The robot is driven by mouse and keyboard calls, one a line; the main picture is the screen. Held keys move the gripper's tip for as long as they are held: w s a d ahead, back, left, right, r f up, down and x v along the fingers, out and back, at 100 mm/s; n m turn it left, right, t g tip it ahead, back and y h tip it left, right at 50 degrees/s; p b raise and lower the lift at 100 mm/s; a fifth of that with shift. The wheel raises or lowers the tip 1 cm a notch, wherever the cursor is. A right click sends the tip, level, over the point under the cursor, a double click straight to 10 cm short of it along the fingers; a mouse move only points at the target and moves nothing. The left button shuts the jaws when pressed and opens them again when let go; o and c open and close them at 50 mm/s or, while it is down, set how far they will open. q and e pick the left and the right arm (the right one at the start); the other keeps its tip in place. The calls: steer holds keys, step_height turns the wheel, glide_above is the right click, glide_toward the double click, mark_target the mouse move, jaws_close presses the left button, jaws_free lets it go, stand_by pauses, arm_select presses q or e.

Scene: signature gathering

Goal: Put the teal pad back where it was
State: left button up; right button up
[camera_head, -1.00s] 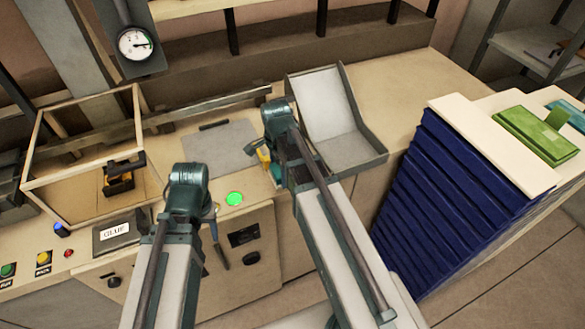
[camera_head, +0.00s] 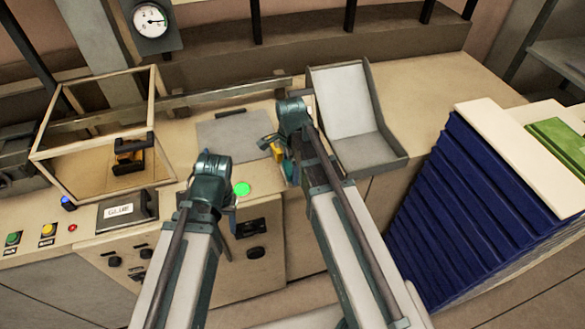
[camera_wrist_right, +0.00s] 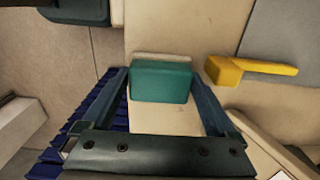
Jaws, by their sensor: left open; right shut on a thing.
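The teal pad (camera_wrist_right: 161,82), a small block with a pale layer along its far edge, sits between the two fingers of my right gripper (camera_wrist_right: 162,88) in the right wrist view. That gripper is shut on it. In the head view, a bit of teal (camera_head: 287,169) shows beside my right wrist, above the counter's front edge. My right arm hides most of the gripper there. My left gripper (camera_head: 228,240) hangs empty and open in front of the cabinet, left of the right arm; its fingers are small and partly hidden.
A yellow-handled tool (camera_wrist_right: 228,70) lies close beside the pad, near a grey mat (camera_head: 233,136). A grey tray (camera_head: 372,151) stands right of my right arm. A glowing green button (camera_head: 241,188) is between the arms. A blue stack (camera_head: 470,200) stands at right.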

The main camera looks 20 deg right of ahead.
steer(key=shift+f, duration=0.2)
steer(key=o, duration=1.1)
steer(key=shift+d, duration=0.1)
steer(key=shift+r, duration=0.2)
step_height(320, 180, up, 12)
steer(key=p, duration=1.2)
steer(key=shift+s, duration=0.1)
